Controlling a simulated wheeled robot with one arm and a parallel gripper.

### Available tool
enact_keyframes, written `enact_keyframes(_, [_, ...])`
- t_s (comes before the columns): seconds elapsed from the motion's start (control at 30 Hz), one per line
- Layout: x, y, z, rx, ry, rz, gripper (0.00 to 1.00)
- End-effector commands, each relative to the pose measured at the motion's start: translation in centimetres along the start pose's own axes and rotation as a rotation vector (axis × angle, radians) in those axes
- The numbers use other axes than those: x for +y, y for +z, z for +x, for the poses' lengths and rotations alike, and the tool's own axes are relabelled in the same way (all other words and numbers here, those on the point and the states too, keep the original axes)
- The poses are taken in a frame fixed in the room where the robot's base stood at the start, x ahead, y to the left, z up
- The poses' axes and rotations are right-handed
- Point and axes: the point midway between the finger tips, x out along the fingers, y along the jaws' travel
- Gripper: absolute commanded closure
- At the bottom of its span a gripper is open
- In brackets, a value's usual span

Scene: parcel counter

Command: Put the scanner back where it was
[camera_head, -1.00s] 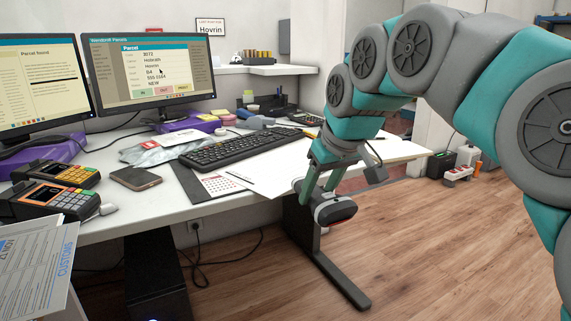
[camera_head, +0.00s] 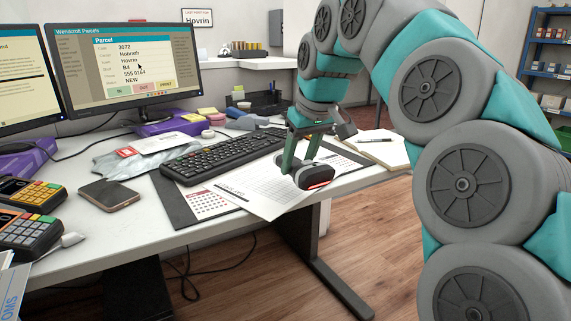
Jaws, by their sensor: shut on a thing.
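The scanner (camera_head: 312,182), dark with a grey edge and a red strip at its front, is in my gripper (camera_head: 302,160). The gripper's teal fingers reach down and are shut on it. The fingers hide part of the scanner.
A black keyboard (camera_head: 222,157) lies left of the gripper, with a phone (camera_head: 110,194) and card terminals (camera_head: 28,234) further left. An open notebook (camera_head: 380,148) with a pen lies to the right. Monitors (camera_head: 125,68) and a black desk tray (camera_head: 262,104) stand behind.

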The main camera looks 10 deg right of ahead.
Motion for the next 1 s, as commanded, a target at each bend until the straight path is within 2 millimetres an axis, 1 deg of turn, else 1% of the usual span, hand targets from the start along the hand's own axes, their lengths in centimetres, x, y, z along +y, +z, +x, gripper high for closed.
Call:
enact_keyframes(0.03, [0.2,-0.8,0.4,0.001,0.000,0.000,1.00])
enact_keyframes(0.2, [0.8,-3.3,1.7,0.001,0.001,0.000,1.00])
enact_keyframes(0.4, [1.6,-5.9,3.0,0.004,0.001,0.001,1.00])
enact_keyframes(0.5, [1.8,-6.8,3.6,0.001,0.000,0.000,1.00])
enact_keyframes(0.6, [2.0,-7.3,3.8,0.001,0.000,0.001,1.00])
enact_keyframes(0.73, [2.1,-7.5,4.0,0.001,0.000,0.001,1.00])
enact_keyframes(0.87, [2.1,-7.3,4.5,0.002,0.000,0.001,1.00])
enact_keyframes(1.0, [2.0,-6.6,6.0,-0.004,-0.001,-0.002,1.00])
